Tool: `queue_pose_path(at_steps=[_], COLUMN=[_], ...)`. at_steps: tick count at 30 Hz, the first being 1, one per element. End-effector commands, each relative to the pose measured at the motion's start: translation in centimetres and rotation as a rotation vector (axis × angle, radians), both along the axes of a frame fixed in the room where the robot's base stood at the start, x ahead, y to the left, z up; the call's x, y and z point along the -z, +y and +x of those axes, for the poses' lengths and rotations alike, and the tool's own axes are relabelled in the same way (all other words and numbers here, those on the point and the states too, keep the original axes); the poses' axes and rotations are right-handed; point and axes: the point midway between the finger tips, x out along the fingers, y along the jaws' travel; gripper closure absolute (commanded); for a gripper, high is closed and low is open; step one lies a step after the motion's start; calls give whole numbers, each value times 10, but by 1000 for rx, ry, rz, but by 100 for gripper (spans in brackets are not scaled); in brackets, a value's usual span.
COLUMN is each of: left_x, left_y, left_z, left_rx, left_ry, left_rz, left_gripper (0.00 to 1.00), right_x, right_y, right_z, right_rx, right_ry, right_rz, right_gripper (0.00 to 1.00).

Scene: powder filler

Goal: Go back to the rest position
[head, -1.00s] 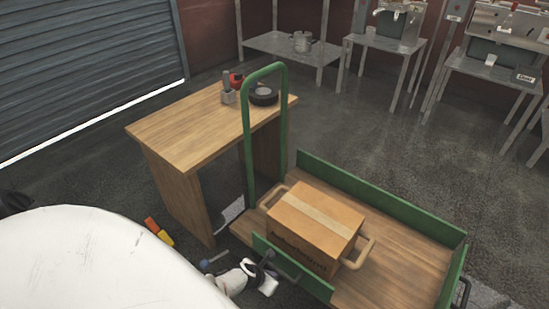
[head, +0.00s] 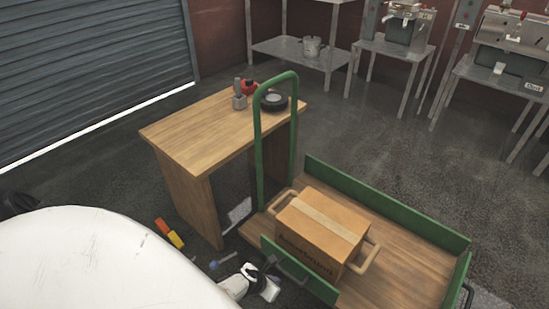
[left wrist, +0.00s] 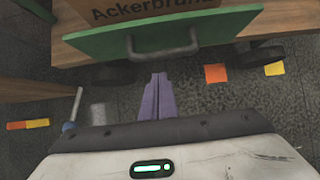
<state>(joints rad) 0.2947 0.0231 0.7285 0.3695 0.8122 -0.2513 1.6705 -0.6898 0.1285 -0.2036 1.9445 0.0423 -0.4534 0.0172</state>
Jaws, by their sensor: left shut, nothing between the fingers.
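My left gripper (head: 264,284) is low in the head view, beside the near green side of the trolley. In the left wrist view its two purple fingers (left wrist: 158,92) are together with nothing between them, pointing toward the trolley's green panel and apart from it. The cardboard box (head: 320,235) with two handles sits on the trolley's wooden deck (head: 390,275); its printed side also shows in the left wrist view (left wrist: 150,8). My right gripper is not in view.
The trolley's green push handle (head: 258,150) stands close to a wooden table (head: 205,130) carrying a black round item (head: 274,102) and small tools. Metal tables with machines (head: 515,45) line the back wall. Open dark floor (head: 350,130) lies between.

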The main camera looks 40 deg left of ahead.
Motion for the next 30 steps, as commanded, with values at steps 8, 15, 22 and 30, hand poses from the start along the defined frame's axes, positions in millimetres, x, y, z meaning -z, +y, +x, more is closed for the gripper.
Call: queue_pose_path(at_steps=[8,15,22,30], left_x=[-54,-63,-61,-86], left_y=[0,0,9,78], left_z=[3,5,0,-41], left_rx=[-1,0,39,752], left_ry=[6,7,10,65], left_rz=[-1,0,41,623], left_gripper=[100,100,100,100], right_x=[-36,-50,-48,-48], right_y=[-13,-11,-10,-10], right_z=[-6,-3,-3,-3], right_rx=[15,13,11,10], right_ry=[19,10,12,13], right_rz=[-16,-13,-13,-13], right_gripper=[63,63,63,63])
